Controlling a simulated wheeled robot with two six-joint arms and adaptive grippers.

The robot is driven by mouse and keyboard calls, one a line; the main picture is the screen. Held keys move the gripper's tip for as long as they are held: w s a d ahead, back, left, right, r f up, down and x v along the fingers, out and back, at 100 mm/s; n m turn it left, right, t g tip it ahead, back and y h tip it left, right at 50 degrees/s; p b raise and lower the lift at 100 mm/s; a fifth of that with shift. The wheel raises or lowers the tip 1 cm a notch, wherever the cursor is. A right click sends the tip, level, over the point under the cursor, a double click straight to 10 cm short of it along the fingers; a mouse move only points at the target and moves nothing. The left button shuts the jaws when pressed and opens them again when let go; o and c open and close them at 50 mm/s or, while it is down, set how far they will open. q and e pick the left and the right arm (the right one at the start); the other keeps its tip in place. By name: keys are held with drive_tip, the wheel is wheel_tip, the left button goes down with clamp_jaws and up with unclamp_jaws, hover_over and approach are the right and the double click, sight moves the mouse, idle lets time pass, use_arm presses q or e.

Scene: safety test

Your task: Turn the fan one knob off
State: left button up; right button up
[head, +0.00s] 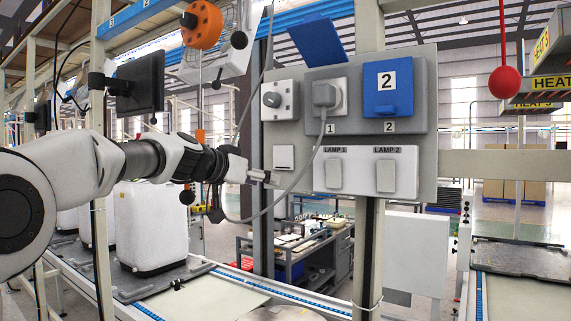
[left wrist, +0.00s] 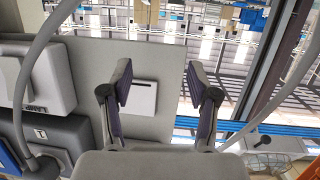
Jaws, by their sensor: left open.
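A round grey knob (head: 272,99) sits on a white plate at the upper left of the grey wall panel (head: 427,170). No fan label is readable on it. Below it is a small white switch plate (head: 284,157). My left gripper (head: 272,179) is in front of the panel's lower left edge, below the knob and near the switch plate. In the left wrist view the gripper (left wrist: 160,88) is open and empty, with the switch plate (left wrist: 143,97) showing between and beyond its fingers. The knob is not visible there. My right gripper is not in view.
A plug (head: 325,94) with a hanging cable (head: 301,170) sits in socket 1; the cable passes close to my left gripper. A blue cover (head: 388,91) closes socket 2. Lamp switches (head: 333,174) are at lower right. A red ball (head: 503,82) hangs at the right.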

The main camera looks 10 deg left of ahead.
sight(267, 99)
use_arm(q)
drive_tip(key=s+r+m+t+h, duration=0.1)
drive_tip(key=s+r, duration=0.5)
drive_tip(key=r, duration=0.3)
drive_tip(key=s+r+t, duration=0.2)
drive_tip(key=s+r, duration=0.3)
drive_tip(key=r, duration=0.3)
drive_tip(key=p+x, duration=0.1)
drive_tip(key=x, duration=0.1)
drive_tip(key=p+x, duration=0.1)
drive_tip(key=x, duration=0.2)
drive_tip(key=a+p+x, duration=0.1)
drive_tip(key=x, duration=0.2)
drive_tip(key=shift+w+r+p, duration=0.1)
drive_tip(key=shift+w+p, duration=0.2)
drive_tip(key=shift+p, duration=0.1)
drive_tip(key=shift+w+a, duration=0.1)
drive_tip(key=shift+a, duration=0.1)
drive_tip(key=shift+d, duration=0.1)
clamp_jaws()
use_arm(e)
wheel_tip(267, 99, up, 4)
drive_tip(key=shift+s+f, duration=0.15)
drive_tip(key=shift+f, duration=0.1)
